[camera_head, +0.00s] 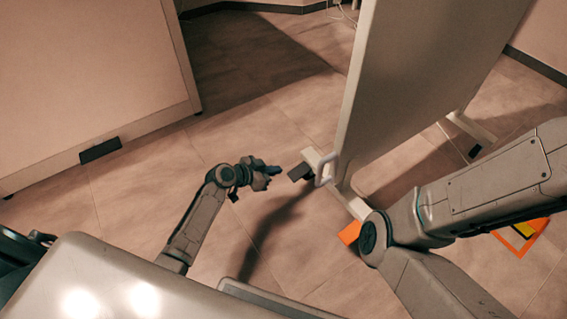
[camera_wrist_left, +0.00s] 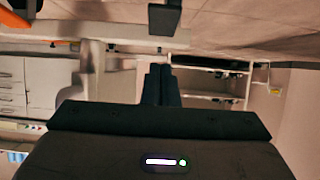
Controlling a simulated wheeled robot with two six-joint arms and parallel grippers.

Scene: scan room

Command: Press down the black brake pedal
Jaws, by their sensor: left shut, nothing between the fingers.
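A dark block at the top of the left wrist view (camera_wrist_left: 165,18) looks like the same pedal.
The tall panel (camera_head: 405,75) stands on pale feet, with a light handle-like loop (camera_head: 325,168) near the pedal. A large cabinet (camera_head: 90,80) with a black plate (camera_head: 100,150) stands left. Orange pieces (camera_head: 349,232) lie right. The tiled floor (camera_head: 130,195) between is clear.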

